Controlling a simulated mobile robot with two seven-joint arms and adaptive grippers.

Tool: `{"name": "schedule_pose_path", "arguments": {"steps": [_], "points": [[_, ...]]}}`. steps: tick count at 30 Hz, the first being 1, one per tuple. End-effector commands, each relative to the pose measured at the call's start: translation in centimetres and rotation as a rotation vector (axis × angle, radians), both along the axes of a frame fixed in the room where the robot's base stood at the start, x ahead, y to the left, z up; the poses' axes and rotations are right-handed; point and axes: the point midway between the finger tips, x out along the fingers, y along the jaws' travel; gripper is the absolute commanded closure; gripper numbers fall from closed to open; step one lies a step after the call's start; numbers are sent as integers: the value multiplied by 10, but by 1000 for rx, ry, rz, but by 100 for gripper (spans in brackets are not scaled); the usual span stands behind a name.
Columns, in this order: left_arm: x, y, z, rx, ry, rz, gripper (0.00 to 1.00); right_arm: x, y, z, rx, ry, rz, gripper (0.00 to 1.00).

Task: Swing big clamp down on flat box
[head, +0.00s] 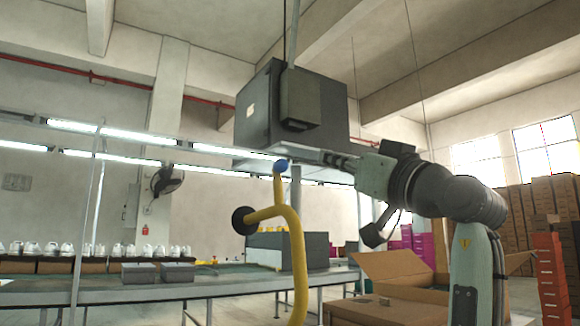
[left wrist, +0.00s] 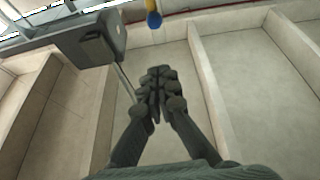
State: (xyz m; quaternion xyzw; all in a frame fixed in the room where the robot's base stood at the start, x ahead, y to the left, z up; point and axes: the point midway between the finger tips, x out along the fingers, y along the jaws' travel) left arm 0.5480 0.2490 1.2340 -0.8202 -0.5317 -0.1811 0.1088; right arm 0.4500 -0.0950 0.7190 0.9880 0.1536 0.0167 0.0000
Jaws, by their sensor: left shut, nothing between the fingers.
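The big clamp (head: 298,262) is a yellow bent bar. It has a blue knob (head: 281,165) at its upper end and a black round pad (head: 244,220) on a side branch. The bar stands raised, its lower end cut off by the picture's bottom edge. My left gripper (head: 308,156) is shut and empty, its fingertips just right of the blue knob; I cannot tell whether they touch. In the left wrist view the shut fingers (left wrist: 156,88) point up, and the blue knob (left wrist: 154,20) shows beyond them, apart. I cannot tell which box is the flat box under the clamp.
A dark machine housing (head: 295,112) hangs above and behind my left gripper. Two low grey boxes (head: 177,273) lie on the long table (head: 120,292) at left. An open cardboard box (head: 395,268) stands at right, near my arm. Stacked boxes (head: 545,215) stand far right.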

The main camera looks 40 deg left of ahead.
Motion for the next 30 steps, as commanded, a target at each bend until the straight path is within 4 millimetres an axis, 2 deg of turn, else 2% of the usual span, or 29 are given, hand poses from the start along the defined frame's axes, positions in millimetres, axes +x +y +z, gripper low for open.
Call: {"name": "schedule_pose_path", "arguments": {"steps": [6, 10, 23, 30], "points": [[1, 2, 1, 1, 1, 0, 100, 0, 0, -1, -3, 6, -1, 60], [6, 13, 7, 1, 2, 1, 100, 1, -3, -6, -15, 31, -6, 60], [38, 86, 43, 0, 0, 1, 100, 0, -27, -52, -112, 239, -52, 60], [51, 111, 29, 1, 4, -2, 100, 0, -25, -52, -107, 230, -49, 60]]}}
